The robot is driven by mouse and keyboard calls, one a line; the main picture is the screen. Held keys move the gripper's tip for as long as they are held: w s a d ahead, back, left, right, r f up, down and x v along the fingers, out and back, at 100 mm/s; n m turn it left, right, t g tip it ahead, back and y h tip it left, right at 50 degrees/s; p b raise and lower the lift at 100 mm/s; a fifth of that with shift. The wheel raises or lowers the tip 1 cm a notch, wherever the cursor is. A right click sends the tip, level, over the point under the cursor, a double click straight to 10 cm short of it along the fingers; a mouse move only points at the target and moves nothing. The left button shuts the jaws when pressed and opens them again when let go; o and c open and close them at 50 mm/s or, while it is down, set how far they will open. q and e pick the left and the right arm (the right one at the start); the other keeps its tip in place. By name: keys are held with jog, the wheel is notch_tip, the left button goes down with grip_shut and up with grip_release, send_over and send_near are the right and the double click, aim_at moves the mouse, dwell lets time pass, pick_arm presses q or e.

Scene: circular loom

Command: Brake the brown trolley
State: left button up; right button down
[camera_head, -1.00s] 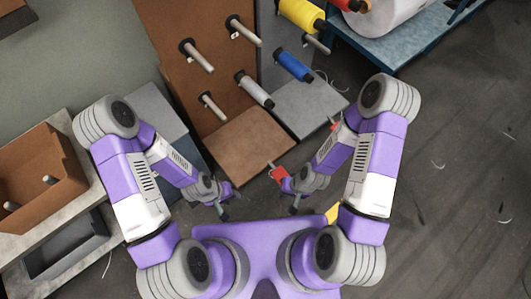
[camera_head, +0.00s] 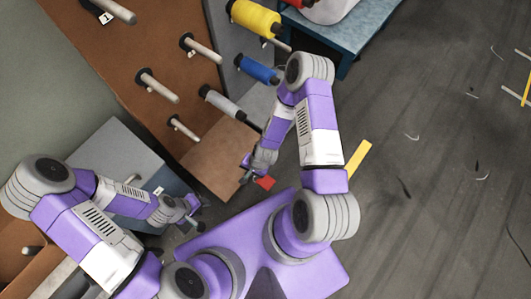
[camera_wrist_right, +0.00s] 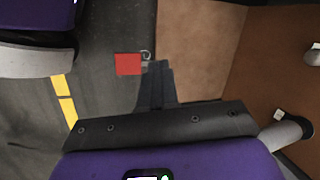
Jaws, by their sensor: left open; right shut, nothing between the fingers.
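The brown trolley (camera_head: 125,65) stands ahead in the head view, with an upright brown panel of pegs and a low brown deck (camera_head: 218,155). A red tab (camera_head: 265,182) sits low by the deck's near right corner; it also shows in the right wrist view (camera_wrist_right: 128,64), with a small metal loop at its side. My right gripper (camera_head: 244,179) is shut and empty close to the red tab. In the right wrist view its fingers (camera_wrist_right: 156,82) are together, just beside the tab; contact cannot be told. My left gripper (camera_head: 196,212) is open and empty, left of my base.
A grey trolley panel (camera_head: 220,20) with a yellow spool (camera_head: 255,18) and a blue spool (camera_head: 258,69) adjoins on the right. A blue table (camera_head: 350,30) stands at the top. A grey-blue block (camera_head: 115,150) is at left. Dark floor (camera_head: 430,180) at right is open.

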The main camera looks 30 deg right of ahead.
jog(key=w+d+f+m+h+p, duration=0.25)
jog(key=d+f+m, duration=0.2)
jog(key=m, duration=0.55)
jog(key=m+g+p, duration=0.2)
jog(key=m, duration=0.9)
send_over(266, 180)
notch_tip(266, 180, down, 7)
pick_arm(q)
notch_tip(266, 180, up, 6)
jog(key=shift+f, duration=0.2)
pick_arm(e)
jog(key=shift+h, duration=0.35)
notch_tip(266, 180, down, 14)
jog(key=b, duration=0.7)
pick_arm(q)
notch_tip(266, 180, down, 7)
jog(key=shift+f, duration=0.15)
pick_arm(e)
jog(key=shift+r, duration=0.1)
